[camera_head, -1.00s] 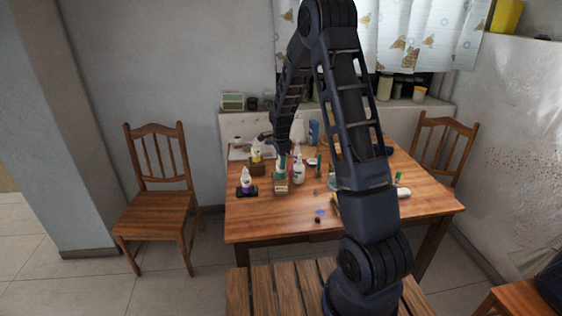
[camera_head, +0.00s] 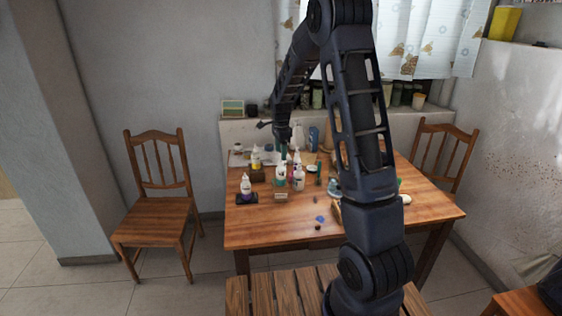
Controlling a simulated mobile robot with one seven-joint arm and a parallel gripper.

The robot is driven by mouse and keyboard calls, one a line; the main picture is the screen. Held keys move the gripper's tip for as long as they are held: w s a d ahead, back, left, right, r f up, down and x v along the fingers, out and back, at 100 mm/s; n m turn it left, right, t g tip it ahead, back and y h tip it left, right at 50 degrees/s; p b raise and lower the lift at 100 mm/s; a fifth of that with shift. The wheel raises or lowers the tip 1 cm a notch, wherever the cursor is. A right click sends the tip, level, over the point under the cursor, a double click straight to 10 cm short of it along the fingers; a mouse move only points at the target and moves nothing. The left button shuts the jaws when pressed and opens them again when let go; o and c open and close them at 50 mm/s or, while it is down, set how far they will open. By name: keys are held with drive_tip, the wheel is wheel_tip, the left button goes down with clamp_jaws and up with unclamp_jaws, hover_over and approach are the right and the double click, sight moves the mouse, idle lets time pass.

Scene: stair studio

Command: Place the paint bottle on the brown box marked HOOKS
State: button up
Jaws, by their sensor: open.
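Several small white paint bottles stand on the wooden table: one with a teal label (camera_head: 281,175), one with a purple label (camera_head: 299,179), another purple one (camera_head: 246,186) on a black base, and a yellow-labelled one (camera_head: 256,157). Which one the task means I cannot tell. A small tan box (camera_head: 281,196) is directly in front of the teal bottle; a darker brown box (camera_head: 257,175) is in front of the yellow one. No HOOKS lettering is readable. My gripper (camera_head: 284,150) is open, above and behind the teal bottle; its fingers are small and partly lost among the bottles.
The wooden table (camera_head: 270,231) has clear room at its front left. A blue piece (camera_head: 320,218) and a small dark piece (camera_head: 318,227) lie near the front. A blue container (camera_head: 314,137) stands at the back. My arm hides part of the table's right side.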

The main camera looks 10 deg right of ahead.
wheel_tip(320, 180, up, 4)
drive_tip(key=shift+f, duration=0.25)
drive_tip(key=s+d+r+n+t, duration=0.1)
drive_tip(key=s+d+r+n, duration=0.3)
drive_tip(key=s+r, duration=0.4)
drive_tip(key=s+d+r+n+t, duration=0.1)
drive_tip(key=s+d+r+n, duration=0.3)
drive_tip(key=s+r, duration=0.45)
drive_tip(key=s+d+n+t, duration=0.2)
drive_tip(key=s+n, duration=0.6)
drive_tip(key=s, duration=1.3)
drive_tip(key=shift+s+d+t, duration=0.3)
drive_tip(key=shift+s+d, duration=0.1)
drive_tip(key=shift+d, duration=0.6)
drive_tip(key=shift+o, duration=0.5)
